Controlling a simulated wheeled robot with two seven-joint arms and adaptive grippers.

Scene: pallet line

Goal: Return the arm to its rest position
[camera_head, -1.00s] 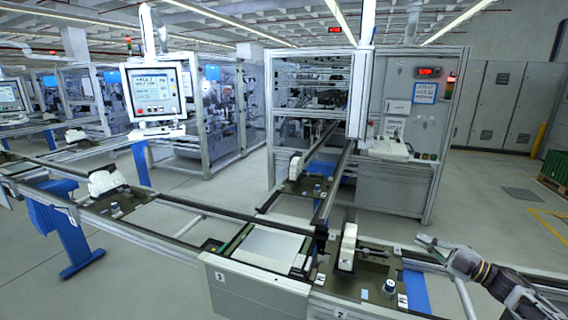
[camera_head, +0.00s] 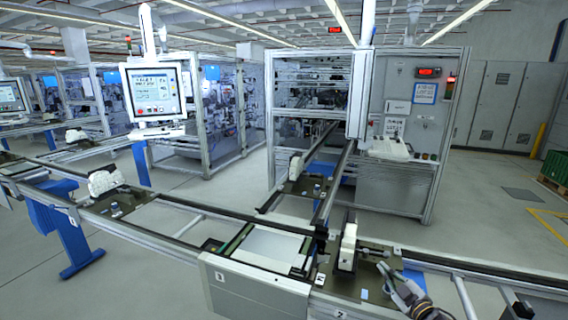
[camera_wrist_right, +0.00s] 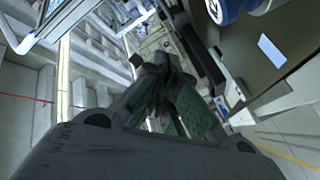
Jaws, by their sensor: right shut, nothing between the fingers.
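My right gripper (camera_head: 383,270) comes in from the lower right in the head view. Its fingers are shut and hold nothing. It is at the right part of the near dark pallet (camera_head: 343,283), in front of the blue-and-white knob there, which it hides in this view. I cannot tell whether it touches the pallet. In the right wrist view the gripper fingers (camera_wrist_right: 172,100), with green pads, show in the middle. The blue-and-white knob (camera_wrist_right: 235,8) is at the top there. My left gripper is not in view.
On the near pallet stands a white upright part (camera_head: 348,247) with a grey rod. The conveyor rail (camera_head: 465,268) runs off to the right. A machine cell (camera_head: 405,140) stands behind. The floor right of the line (camera_head: 480,215) is open.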

